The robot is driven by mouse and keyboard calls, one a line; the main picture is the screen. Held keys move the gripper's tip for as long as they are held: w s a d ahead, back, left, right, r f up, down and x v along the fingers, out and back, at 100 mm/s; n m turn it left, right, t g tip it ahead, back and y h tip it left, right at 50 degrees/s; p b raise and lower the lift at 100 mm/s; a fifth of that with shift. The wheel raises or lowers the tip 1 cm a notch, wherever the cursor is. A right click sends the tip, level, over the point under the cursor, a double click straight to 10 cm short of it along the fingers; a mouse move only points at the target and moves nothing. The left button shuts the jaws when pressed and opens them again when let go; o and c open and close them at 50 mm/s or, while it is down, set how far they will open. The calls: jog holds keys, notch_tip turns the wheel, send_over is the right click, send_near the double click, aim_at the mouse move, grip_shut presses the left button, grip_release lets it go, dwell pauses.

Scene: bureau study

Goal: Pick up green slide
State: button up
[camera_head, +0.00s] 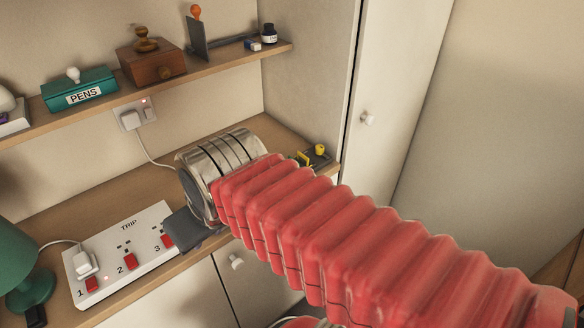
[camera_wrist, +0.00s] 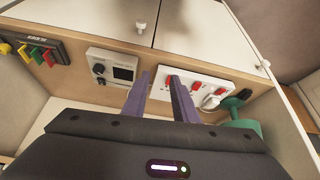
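In the head view my red arm sleeve hides part of the holder (camera_head: 322,158), and I cannot make out the green slide clearly there.
A white power strip (camera_head: 125,252) with red switches lies on the desk, near a green lamp (camera_head: 14,262). A grey device with a screen (camera_wrist: 118,66) sits between strip and holder. A shelf (camera_head: 205,74) above carries a pens box (camera_head: 80,88) and a wooden box (camera_head: 152,66).

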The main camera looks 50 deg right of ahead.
jog(key=w+d, duration=0.3)
jog(key=d, duration=1.5)
jog(key=w+d+m+g, duration=0.1)
jog(key=w+d, duration=0.3)
jog(key=d, duration=1.4)
jog(key=shift+r, duration=0.25)
jog(key=shift+f, duration=0.1)
send_over(294, 160)
jog(key=s, duration=0.3)
notch_tip(294, 160, down, 8)
jog(key=shift+w, duration=0.25)
jog(key=shift+x, duration=2.5)
